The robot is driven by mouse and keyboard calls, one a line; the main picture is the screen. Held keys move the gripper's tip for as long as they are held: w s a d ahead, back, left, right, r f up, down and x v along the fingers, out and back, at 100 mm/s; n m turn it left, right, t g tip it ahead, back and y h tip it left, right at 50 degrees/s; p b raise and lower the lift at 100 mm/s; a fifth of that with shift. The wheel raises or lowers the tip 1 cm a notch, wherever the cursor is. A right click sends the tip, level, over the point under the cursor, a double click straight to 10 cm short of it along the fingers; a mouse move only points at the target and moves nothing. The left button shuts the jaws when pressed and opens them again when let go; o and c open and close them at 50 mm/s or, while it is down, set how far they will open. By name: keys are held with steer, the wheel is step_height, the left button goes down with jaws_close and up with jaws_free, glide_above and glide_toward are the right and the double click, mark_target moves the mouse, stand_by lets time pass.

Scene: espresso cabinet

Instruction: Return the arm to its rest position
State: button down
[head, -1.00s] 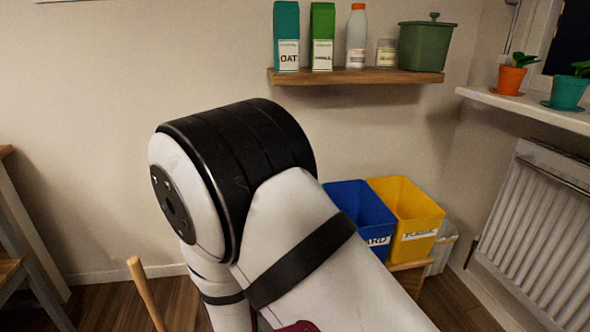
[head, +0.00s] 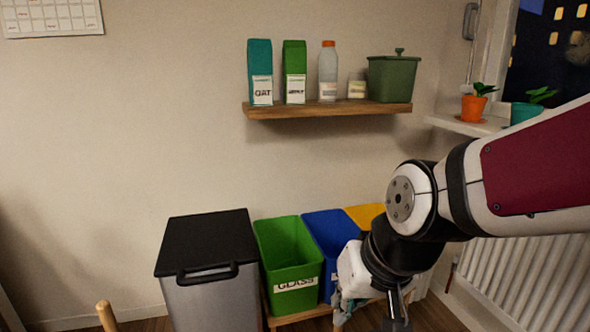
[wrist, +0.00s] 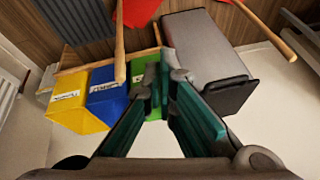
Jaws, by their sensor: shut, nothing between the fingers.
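My arm comes in from the right in the head view and bends down at a black and white joint. My gripper (head: 368,312) hangs below it, in front of the recycling bins and partly cut off by the bottom edge. In the wrist view my gripper (wrist: 166,78) has its two fingers converging at the tips, shut with nothing held. Its fingers overlap the picture of the green bin, but contact cannot be seen.
A grey bin with black lid (head: 207,265), a green bin (head: 290,250), a blue bin (head: 328,235) and a yellow bin (head: 365,214) line the wall. A shelf (head: 330,109) holds cartons, a bottle and a pot. A radiator (head: 525,275) is at right.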

steer(key=s+d+r+m+g+h, duration=0.1)
steer(key=s+d+r+g, duration=0.1)
steer(key=s+d, duration=0.65)
steer(key=s+d+r+m+g+h, duration=0.1)
steer(key=s+d+r+g+h, duration=0.15)
steer(key=s, duration=1.05)
step_height(320, 180, up, 36)
steer(key=d+t+p, duration=0.1)
steer(key=t+p, duration=0.3)
steer(key=p, duration=3.1)
steer(key=shift+f+n+t+y, duration=0.25)
steer(key=shift+n+t+y, duration=0.1)
steer(key=shift+n+y, duration=0.1)
steer(key=shift+w, duration=0.1)
